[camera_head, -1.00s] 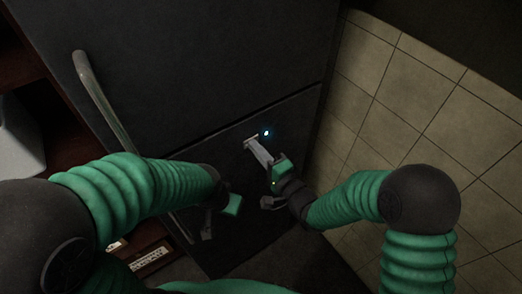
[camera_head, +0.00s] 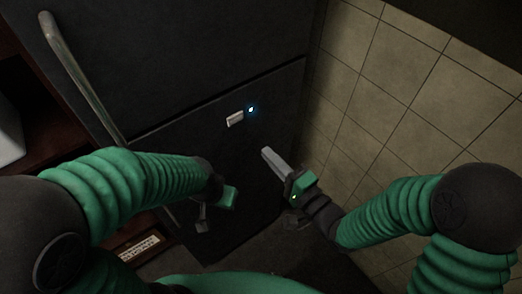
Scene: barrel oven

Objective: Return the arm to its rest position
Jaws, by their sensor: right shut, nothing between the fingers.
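My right gripper (camera_head: 268,153) is shut and empty. It is in front of the dark cabinet front (camera_head: 175,150), below and to the right of a small pale switch plate (camera_head: 235,119), and apart from it. A small blue-white light (camera_head: 251,110) glows beside the plate. My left gripper (camera_head: 213,208) hangs low in front of the cabinet at the lower middle. Its fingers are dark and small, so its opening is hard to tell.
A long metal handle (camera_head: 75,75) runs down the cabinet at the left. A beige tiled wall (camera_head: 390,110) stands at the right. A reddish-brown shelf (camera_head: 55,140) is at the left edge. Open floor (camera_head: 295,255) shows below the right arm.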

